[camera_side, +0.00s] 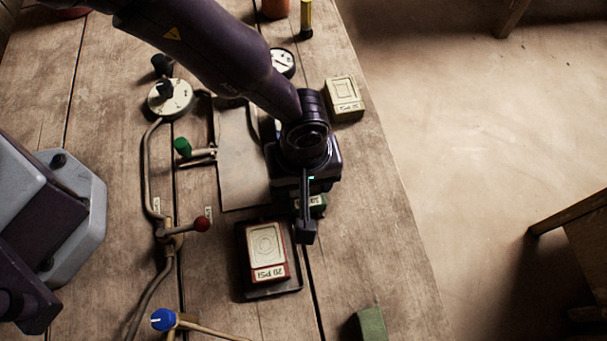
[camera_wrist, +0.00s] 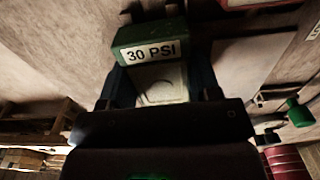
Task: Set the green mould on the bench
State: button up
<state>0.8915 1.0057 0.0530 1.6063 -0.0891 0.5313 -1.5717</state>
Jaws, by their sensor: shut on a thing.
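The green mould (camera_wrist: 144,47) is a block with a pale top face and a "30 PSI" label. It sits between the fingers of my gripper (camera_wrist: 160,82) in the wrist view, and the gripper is shut on it. In the side view the mould (camera_side: 318,203) is mostly hidden under my gripper (camera_side: 308,212), with only a green edge and part of its label showing.
A red mould (camera_side: 266,250) labelled "20 PSI" sits on a dark tray (camera_side: 285,291). A cream mould (camera_side: 344,98) lies near the right edge, and a green block (camera_side: 372,324) at the front. A flat plate (camera_side: 238,165), a gauge (camera_side: 170,98) and piped valves with green (camera_side: 182,147), red (camera_side: 201,224) and blue (camera_side: 164,319) knobs stand left.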

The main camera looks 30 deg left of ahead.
jog(key=o, duration=1.2)
notch_tip(320, 180, up, 13)
jog(key=s+a+r+m+t, duration=0.2)
jog(key=a+r, duration=0.5)
jog(key=a, duration=0.4)
jog(key=s+a+r+m+t, duration=0.1)
jog(key=s+a+r+m, duration=0.3)
jog(key=a+r, duration=0.3)
jog(key=s+a+r+m+t, duration=0.2)
jog(key=a+r, duration=0.5)
jog(key=a, duration=0.8)
jog(key=shift+s+a+m+t, duration=0.25)
jog(key=shift+s+m, duration=0.25)
jog(key=shift+s, duration=0.3)
